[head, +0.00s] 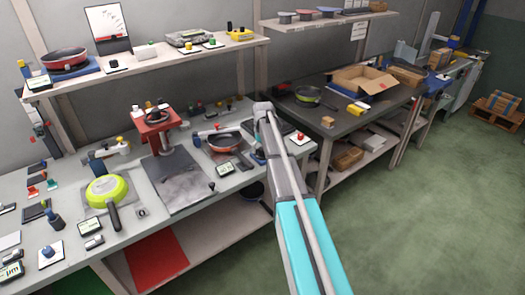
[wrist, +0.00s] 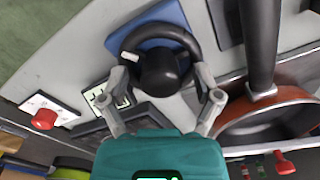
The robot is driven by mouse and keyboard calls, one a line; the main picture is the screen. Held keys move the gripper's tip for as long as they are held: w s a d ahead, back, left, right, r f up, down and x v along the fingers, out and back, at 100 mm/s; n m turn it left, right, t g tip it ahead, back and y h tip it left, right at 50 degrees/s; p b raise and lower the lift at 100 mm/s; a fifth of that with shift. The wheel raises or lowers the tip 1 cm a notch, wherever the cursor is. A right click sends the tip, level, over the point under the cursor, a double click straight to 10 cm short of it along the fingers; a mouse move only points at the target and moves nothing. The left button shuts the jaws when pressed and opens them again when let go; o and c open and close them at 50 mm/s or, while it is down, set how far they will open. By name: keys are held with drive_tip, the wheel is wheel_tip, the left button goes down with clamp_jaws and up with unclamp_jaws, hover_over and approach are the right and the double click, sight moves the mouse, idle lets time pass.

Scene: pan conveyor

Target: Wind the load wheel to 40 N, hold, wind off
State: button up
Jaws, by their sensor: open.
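A black ring-shaped wheel (wrist: 187,38) with a thick round hub shows in the wrist view, over a blue plate (wrist: 160,22). My gripper (wrist: 164,76) is open, with one finger at the left and one at the right of the wheel's near rim. I cannot tell whether the fingers touch the rim. Nothing is held between them. In the head view my arm covers part of the bench, and the gripper and this wheel cannot be made out there. A white dial board with a red pointer (head: 106,22) stands on the upper left shelf; its reading is too small to tell.
A red-orange pan (wrist: 265,118) with a black handle lies close right of the gripper. A small display (wrist: 105,97) and a red knob (wrist: 43,119) are at the left. A red stand (head: 150,127) and a green pan (head: 105,190) occupy the bench. The floor (head: 430,210) is clear.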

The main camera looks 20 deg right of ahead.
drive_tip(key=shift+n, duration=0.4)
drive_tip(key=n, duration=0.4)
wheel_tip(320, 180, up, 14)
drive_tip(key=p, duration=1.4)
drive_tip(key=s+a+f+b, duration=0.2)
drive_tip(key=s+a, duration=0.3)
drive_tip(key=s, duration=0.4)
drive_tip(key=s+a+f+m+b, duration=0.1)
drive_tip(key=s+a+f+b, duration=0.1)
drive_tip(key=s+a, duration=0.3)
drive_tip(key=s+a+f+m+b, duration=0.1)
drive_tip(key=s+a+f+b, duration=0.2)
drive_tip(key=s, duration=0.9)
drive_tip(key=shift+s+a, duration=0.3)
drive_tip(key=shift+a, duration=0.9)
drive_tip(key=shift+m, duration=0.3)
drive_tip(key=s, duration=0.2)
drive_tip(key=s+a, duration=0.1)
drive_tip(key=shift+s+a, duration=0.15)
drive_tip(key=shift+s, duration=0.25)
